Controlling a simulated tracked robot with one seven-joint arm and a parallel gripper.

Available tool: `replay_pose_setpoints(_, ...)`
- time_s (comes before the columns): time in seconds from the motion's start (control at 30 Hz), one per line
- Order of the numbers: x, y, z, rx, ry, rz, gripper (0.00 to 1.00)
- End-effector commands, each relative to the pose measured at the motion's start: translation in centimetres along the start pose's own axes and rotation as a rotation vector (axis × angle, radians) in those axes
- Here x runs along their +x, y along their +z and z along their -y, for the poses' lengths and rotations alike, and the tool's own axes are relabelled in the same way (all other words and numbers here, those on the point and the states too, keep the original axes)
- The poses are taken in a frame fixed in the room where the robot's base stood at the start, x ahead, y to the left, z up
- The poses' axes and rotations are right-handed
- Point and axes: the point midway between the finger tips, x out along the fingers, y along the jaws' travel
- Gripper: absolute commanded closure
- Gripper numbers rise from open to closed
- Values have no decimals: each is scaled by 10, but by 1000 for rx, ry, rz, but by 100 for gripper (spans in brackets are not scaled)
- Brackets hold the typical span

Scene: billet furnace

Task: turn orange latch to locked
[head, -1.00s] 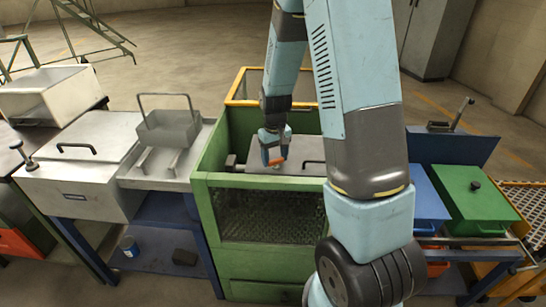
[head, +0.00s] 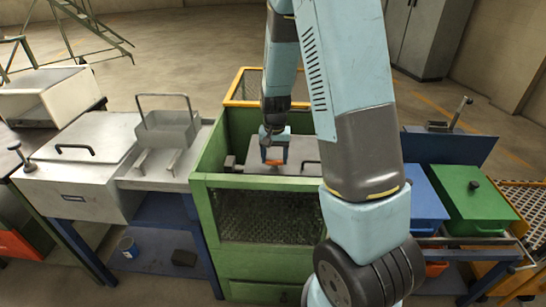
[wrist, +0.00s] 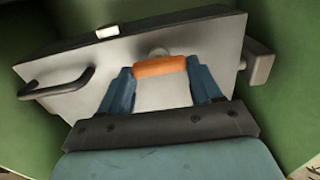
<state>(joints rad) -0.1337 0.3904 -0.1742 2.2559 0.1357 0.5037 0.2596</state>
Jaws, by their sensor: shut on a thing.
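The orange latch (wrist: 160,67) is a short bar on top of a grey metal lid (wrist: 205,45). In the wrist view it lies crosswise between the two blue fingers of my gripper (wrist: 161,72), which are shut on its ends. In the head view the latch (head: 274,162) shows as a small orange spot under my gripper (head: 275,152), above the lid inside the green housing. A round grey pivot (wrist: 158,52) shows just behind the latch. No locked or unlocked marking is readable.
The green housing (head: 208,215) surrounds the lid closely. The lid carries a black handle (wrist: 58,84) on one side, and a grey block (wrist: 260,62) sticks out at the other. A grey box (head: 85,165) stands to the left, a green box (head: 470,200) to the right.

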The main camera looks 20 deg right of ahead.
Motion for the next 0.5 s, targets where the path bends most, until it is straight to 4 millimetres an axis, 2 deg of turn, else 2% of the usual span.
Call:
replay_pose_setpoints(0.37,-1,-2,2,3,-3,-5,67)
replay_pose_setpoints(0.4,-1,-2,2,3,-3,-5,34)
replay_pose_setpoints(0.5,-1,-1,2,2,-3,-4,25)
